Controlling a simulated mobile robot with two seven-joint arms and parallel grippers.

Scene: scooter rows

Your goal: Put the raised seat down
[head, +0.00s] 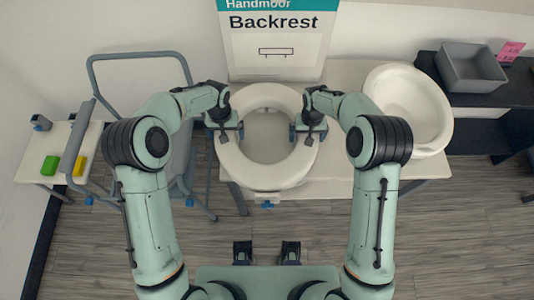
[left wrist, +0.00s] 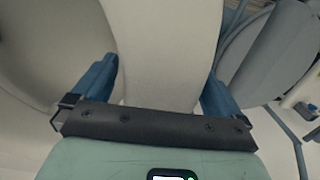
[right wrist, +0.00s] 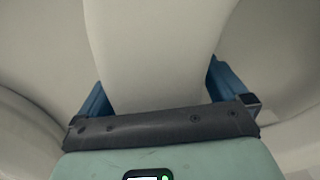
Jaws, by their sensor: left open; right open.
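The raised seat (head: 268,176) is a thick white ring with a round opening, in the middle of the head view. It lies over the pale bench (head: 345,75), its near rim at the bench's front edge; I cannot tell whether it rests there. A small blue part shows below its near rim. My left gripper (head: 226,133) is open around the ring's left side; in the left wrist view the white rim (left wrist: 165,50) lies between its blue fingers. My right gripper (head: 307,134) is open around the right side; its rim (right wrist: 155,50) lies between the fingers.
A white basin (head: 408,105) stands right of the seat. A grey bin (head: 470,68) is on a dark shelf at far right. A grey tubular frame (head: 140,54) stands at left, near a small table with green (head: 50,165) and yellow blocks. A Backrest sign (head: 275,45) stands behind.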

